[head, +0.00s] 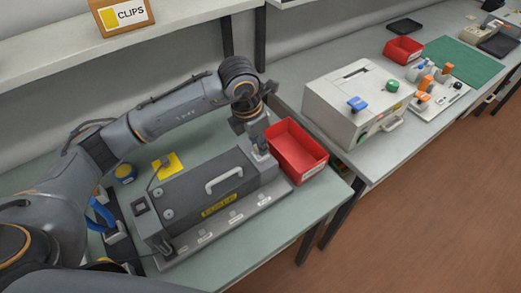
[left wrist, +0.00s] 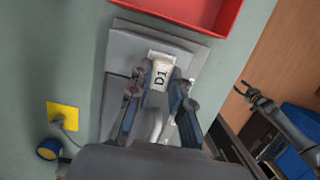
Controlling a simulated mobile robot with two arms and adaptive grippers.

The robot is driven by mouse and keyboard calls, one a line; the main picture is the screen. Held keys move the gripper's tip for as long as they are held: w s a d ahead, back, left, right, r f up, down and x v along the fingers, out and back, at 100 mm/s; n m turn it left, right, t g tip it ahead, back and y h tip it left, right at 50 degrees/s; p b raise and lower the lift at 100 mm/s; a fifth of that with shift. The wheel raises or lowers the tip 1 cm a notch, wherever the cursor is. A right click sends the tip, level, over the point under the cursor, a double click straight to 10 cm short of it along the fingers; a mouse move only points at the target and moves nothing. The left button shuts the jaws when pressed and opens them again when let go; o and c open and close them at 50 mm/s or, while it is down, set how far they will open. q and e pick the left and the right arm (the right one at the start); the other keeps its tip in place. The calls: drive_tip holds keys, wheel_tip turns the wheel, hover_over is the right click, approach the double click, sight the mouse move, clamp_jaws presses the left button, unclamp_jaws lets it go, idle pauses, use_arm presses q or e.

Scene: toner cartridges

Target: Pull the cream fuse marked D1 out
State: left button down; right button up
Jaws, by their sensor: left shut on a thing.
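The cream fuse marked D1 (left wrist: 157,76) sits between the fingers of my left gripper (left wrist: 156,88) in the left wrist view, its label facing the camera. In the head view my left gripper (head: 262,152) points down at the right end of the dark grey unit (head: 205,195) and hides most of the fuse. My left gripper is shut on the fuse. I cannot tell whether the fuse is still seated in the unit. My right gripper (left wrist: 252,94) shows small at the right of the left wrist view; its jaws are unclear.
A red bin (head: 298,152) stands just right of the unit. A yellow plate (head: 168,165) and a blue-and-yellow round thing (head: 125,174) lie behind its left end. A white boxy machine (head: 358,103) stands on the bench to the right.

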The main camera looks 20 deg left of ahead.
use_arm(q)
drive_tip(key=shift+r, duration=0.55)
idle(0.4)
drive_tip(key=shift+r+p, duration=0.6)
drive_tip(key=shift+r, duration=0.55)
idle(0.3)
drive_tip(key=shift+r+p, duration=0.9)
drive_tip(key=shift+r, duration=1.1)
